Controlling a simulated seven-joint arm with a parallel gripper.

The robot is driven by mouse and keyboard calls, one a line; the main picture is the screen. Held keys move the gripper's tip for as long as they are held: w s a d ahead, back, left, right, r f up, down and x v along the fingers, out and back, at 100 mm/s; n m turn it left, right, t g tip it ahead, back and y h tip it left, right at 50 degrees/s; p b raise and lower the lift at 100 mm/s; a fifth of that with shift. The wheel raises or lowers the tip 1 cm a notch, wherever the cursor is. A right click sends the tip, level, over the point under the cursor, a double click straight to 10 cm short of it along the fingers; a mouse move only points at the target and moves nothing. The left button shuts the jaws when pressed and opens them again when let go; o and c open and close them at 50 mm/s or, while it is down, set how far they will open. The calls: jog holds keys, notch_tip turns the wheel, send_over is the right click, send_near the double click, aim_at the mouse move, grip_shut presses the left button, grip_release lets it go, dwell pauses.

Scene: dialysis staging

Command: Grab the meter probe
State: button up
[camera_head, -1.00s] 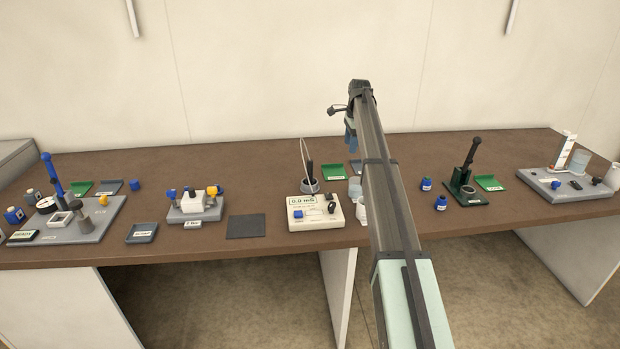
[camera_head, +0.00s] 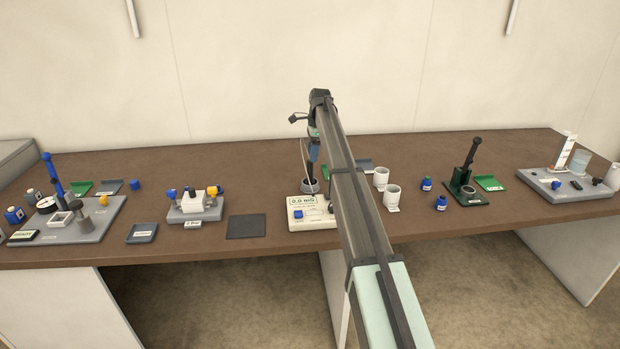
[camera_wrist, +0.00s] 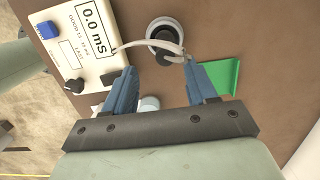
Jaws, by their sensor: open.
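The meter probe (camera_wrist: 163,57) is a dark upright stick with a pale looped cable, standing in a round grey holder (camera_wrist: 152,32) beside the white meter (camera_wrist: 97,68). In the head view the meter (camera_head: 298,222) sits at the middle of the table, with the probe holder (camera_head: 303,187) just behind it. My gripper (camera_wrist: 159,67) is open, its two blue fingers pointing toward the probe, which shows between the fingertips in the wrist view. In the head view my gripper (camera_head: 314,155) is over the holder and hides most of the probe. Contact cannot be told.
A green tray (camera_wrist: 223,76) lies right of the fingers in the wrist view. Two white cups (camera_head: 391,195) stand right of my arm. A dark mat (camera_head: 246,227) lies left of the meter. Blue-capped bottles (camera_head: 427,184) stand farther right.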

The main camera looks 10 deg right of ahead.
aim_at(310, 164)
jog(key=shift+w+a+f, duration=0.15)
jog(key=shift+f, duration=0.9)
jog(key=shift+w+a+f, duration=0.1)
jog(key=shift+a+f, duration=0.1)
jog(key=shift+f, duration=0.8)
jog(key=shift+w+a+f, duration=0.15)
jog(key=shift+f, duration=0.9)
grip_shut()
jog(key=shift+r, duration=0.1)
